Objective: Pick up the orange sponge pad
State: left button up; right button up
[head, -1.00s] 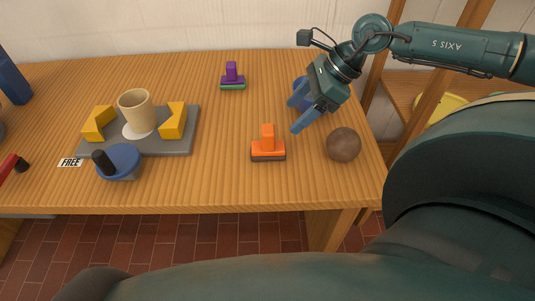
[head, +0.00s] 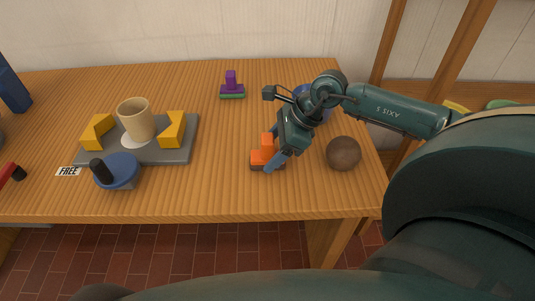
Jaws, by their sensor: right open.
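The orange sponge pad (head: 262,153) has an orange block handle and a dark underside, and it stands on the wooden table right of centre. My right gripper (head: 272,160) comes down from the upper right and is open. A blue finger crosses in front of the pad's right part and hides some of it. I cannot tell whether the fingers touch the pad or whether the other finger is behind the handle. My left gripper is not in view.
A brown ball (head: 343,154) sits right of my gripper. A purple and green pad (head: 232,88) stands at the back. A grey tray (head: 185,156) with yellow blocks and a beige cup (head: 135,118) is at left, with a blue round tool (head: 122,172) at its front.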

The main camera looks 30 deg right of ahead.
jog(key=shift+x, duration=1)
jog(key=shift+c, duration=0.9)
jog(key=c, duration=1)
jog(key=shift+r, duration=0.1)
